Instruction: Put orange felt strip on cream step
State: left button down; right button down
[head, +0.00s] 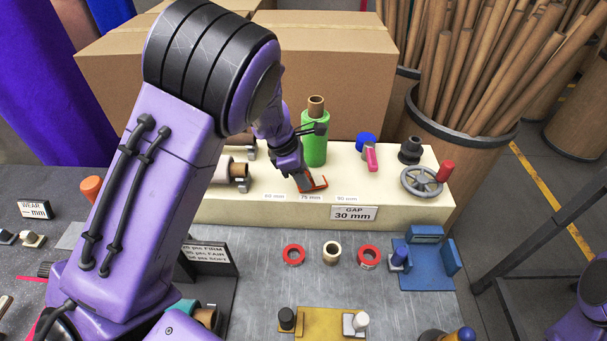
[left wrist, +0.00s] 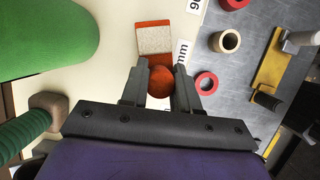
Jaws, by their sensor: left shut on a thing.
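The orange felt strip (head: 318,184) is at the front of the cream step (head: 405,207), above the label in the middle of its front edge. In the left wrist view the strip (left wrist: 153,23) shows orange ends and a pale middle. My left gripper (head: 303,182) is at the strip, its fingers shut on a rounded orange part (left wrist: 161,81) that seems to belong to it. The fingers hide part of the strip, and I cannot tell whether it rests fully on the step. My right gripper is not in view.
A green roll (head: 314,149) stands behind the gripper. A blue-and-pink item (head: 370,157) and a grey handwheel (head: 421,182) are on the step's right. Red rings (head: 293,254) and a blue fixture (head: 427,272) lie on the grey bench in front. Cardboard boxes (head: 335,50) stand behind.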

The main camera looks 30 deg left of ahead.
pick_arm(q)
jog(key=shift+w+f, duration=0.45)
jog(key=shift+w, duration=0.1)
jog(key=shift+s, duration=0.35)
jog(key=shift+w+f+b, duration=0.15)
jog(key=shift+f+b, duration=0.05)
jog(key=shift+b, duration=0.1)
jog(key=c, duration=0.8)
grip_release()
jog(key=shift+o, duration=0.2)
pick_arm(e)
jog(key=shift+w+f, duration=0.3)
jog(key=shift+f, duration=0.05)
